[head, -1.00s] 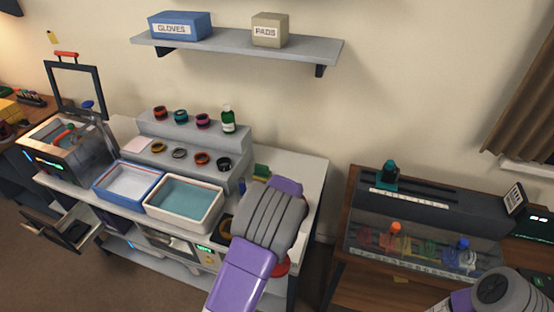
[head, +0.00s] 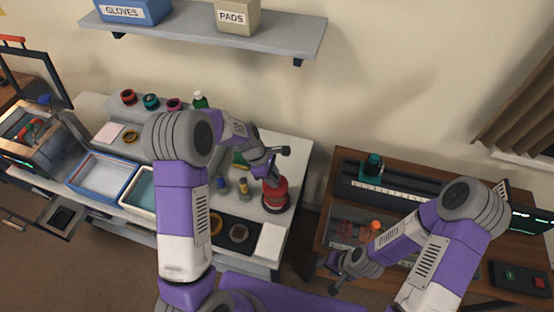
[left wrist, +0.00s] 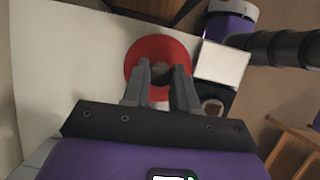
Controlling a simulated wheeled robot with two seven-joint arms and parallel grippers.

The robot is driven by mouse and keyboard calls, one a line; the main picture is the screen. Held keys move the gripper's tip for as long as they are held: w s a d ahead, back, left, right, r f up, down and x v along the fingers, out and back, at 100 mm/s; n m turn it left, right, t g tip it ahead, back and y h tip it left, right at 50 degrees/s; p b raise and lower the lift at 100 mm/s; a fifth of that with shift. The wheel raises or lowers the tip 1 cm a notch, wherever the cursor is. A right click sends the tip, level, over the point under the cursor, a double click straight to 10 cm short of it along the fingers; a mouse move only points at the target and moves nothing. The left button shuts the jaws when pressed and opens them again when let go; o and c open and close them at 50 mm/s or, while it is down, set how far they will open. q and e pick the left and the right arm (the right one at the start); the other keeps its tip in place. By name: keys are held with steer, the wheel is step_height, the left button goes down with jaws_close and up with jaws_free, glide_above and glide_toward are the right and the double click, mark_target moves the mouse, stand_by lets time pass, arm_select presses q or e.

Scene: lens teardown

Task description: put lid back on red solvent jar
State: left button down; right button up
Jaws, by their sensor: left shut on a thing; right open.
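The red solvent jar (head: 275,199) stands near the right end of the white bench in the head view, with dark bands around it. My left gripper (head: 272,178) points down directly over its top. My right gripper (head: 334,272) is open and empty, low in front of the brown desk.
A black mat (head: 218,239) with small round parts and a white pad (head: 270,243) lie in front of the jar. Small bottles (head: 243,186) stand left of it. A blue-rimmed tray (head: 82,189) and stepped rack are further left. The brown desk (head: 325,222) is right, across a gap.

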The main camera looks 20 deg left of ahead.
arm_select(q)
steer(key=shift+w+r+n, duration=0.1)
steer(key=shift+w+n, duration=0.25)
steer(key=shift+n, duration=0.05)
steer(key=shift+s+f+b, duration=0.15)
steer(key=shift+f+b, duration=0.5)
steer(key=shift+b, duration=0.05)
step_height(320, 180, down, 3)
steer(key=b, duration=0.3)
steer(key=shift+f, duration=0.2)
steer(key=shift+f+b, duration=0.4)
steer(key=shift+f, duration=0.4)
steer(key=shift+r+p, duration=0.1)
steer(key=shift+p, duration=0.25)
stand_by(0.4)
stand_by(0.6)
steer(key=shift+f, duration=0.2)
